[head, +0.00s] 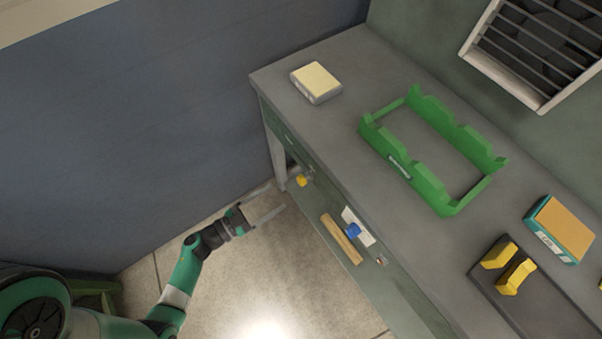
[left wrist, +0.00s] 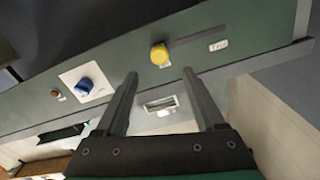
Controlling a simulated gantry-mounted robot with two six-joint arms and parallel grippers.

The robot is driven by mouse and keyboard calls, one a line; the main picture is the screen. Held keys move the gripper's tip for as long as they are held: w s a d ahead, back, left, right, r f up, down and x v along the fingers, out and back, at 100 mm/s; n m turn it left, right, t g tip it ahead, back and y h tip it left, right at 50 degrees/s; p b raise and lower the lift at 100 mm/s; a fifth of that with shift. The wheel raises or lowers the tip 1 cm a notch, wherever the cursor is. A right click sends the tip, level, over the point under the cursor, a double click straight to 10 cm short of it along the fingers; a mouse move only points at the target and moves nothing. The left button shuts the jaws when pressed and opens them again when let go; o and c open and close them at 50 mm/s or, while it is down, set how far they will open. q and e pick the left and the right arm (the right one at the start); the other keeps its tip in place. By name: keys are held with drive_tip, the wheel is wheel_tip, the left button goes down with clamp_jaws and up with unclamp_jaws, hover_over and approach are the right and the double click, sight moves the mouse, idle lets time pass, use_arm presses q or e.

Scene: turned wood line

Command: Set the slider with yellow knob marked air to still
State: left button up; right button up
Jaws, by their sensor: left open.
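The slider's yellow knob (head: 302,181) sticks out from the green front panel of the bench. In the left wrist view the yellow knob (left wrist: 159,54) sits at the left end of a dark straight slot (left wrist: 200,37), which runs off to the right. A small white label (left wrist: 217,46) lies below the slot's right part; its lettering is too small to read. My left gripper (head: 279,196) is open and empty, its fingers pointing at the panel close to the knob. In the left wrist view the fingertips (left wrist: 159,73) are either side of the knob's line, apparently short of it. My right gripper is out of view.
A blue knob (head: 353,230) on a white plate and a wooden bar (head: 341,239) are farther along the front. On the bench top are a green frame (head: 436,199), a cream-topped box (head: 316,82), an orange-topped box (head: 563,230) and a dark block with yellow pieces (head: 513,276).

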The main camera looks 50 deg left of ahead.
sight(299, 182)
use_arm(q)
drive_tip(key=w+b, duration=0.1)
drive_tip(key=w, duration=0.2)
drive_tip(key=w+b, duration=0.1)
drive_tip(key=w, duration=0.2)
drive_tip(key=w+d+b, duration=0.1)
drive_tip(key=w, duration=0.3)
drive_tip(key=shift+f, duration=0.1)
drive_tip(key=shift+w, duration=0.45)
clamp_jaws()
idle(0.5)
